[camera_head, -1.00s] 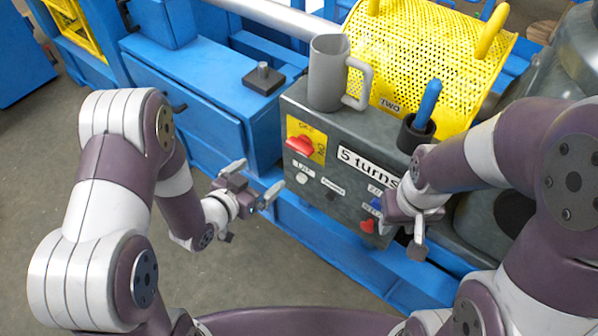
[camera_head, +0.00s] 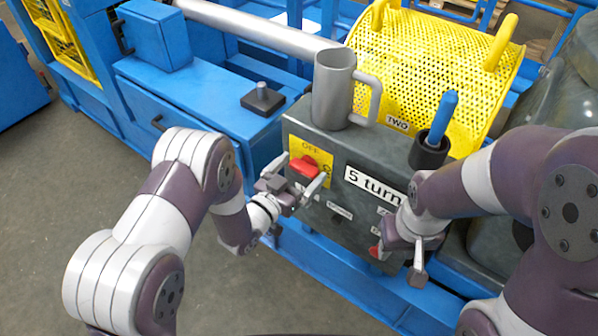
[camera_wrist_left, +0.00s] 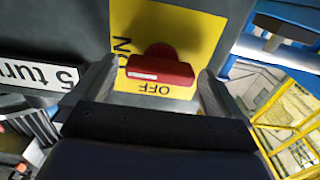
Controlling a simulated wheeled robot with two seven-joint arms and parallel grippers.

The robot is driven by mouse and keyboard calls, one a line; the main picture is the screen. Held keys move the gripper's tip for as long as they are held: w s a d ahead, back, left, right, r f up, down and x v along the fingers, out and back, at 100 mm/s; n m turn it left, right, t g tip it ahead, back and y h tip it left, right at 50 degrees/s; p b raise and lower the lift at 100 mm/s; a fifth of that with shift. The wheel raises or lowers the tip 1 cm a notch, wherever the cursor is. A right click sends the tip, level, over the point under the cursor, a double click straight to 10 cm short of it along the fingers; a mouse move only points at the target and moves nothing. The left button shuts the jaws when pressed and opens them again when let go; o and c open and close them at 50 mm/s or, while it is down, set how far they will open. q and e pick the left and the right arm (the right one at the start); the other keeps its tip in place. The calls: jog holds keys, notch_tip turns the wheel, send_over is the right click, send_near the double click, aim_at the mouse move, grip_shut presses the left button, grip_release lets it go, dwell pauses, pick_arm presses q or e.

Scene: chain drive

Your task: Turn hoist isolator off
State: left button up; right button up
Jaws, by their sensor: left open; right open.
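The hoist isolator is a red rotary handle (camera_head: 304,166) on a yellow plate (camera_head: 318,149) marked OFF and ON, on the front of a grey control box (camera_head: 350,150). My left gripper (camera_head: 303,178) is open right at the handle. In the left wrist view the red handle (camera_wrist_left: 160,70) lies between the two open fingers (camera_wrist_left: 156,88), its bar running across from one finger towards the other. I cannot tell whether the fingers touch it. My right gripper (camera_head: 403,260) is at the lower right of the box, open, and partly hides the lower buttons.
A grey mug (camera_head: 331,90) and a black cup with a blue-handled tool (camera_head: 430,150) stand on top of the box. A label reading "5 turns" (camera_head: 373,186) is on its front. A yellow mesh guard (camera_head: 440,60) is behind. A red button (camera_head: 378,252) is close to my right gripper.

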pick_arm(q)
jog(key=c, duration=1)
jog(key=shift+r+n, duration=0.1)
jog(key=shift+n, duration=0.2)
jog(key=n+p, duration=0.1)
jog(key=n, duration=0.2)
jog(key=shift+a, duration=0.1)
jog(key=n+p, duration=0.1)
jog(key=n, duration=0.4)
jog(key=shift+w, duration=0.1)
jog(key=n+p, duration=0.1)
jog(key=n, duration=0.3)
jog(key=shift+a+n, duration=0.1)
jog(key=shift+n, duration=0.2)
jog(key=shift+w+n+p, duration=0.1)
jog(key=shift+n+p, duration=0.35)
jog(key=shift+n, duration=1.85)
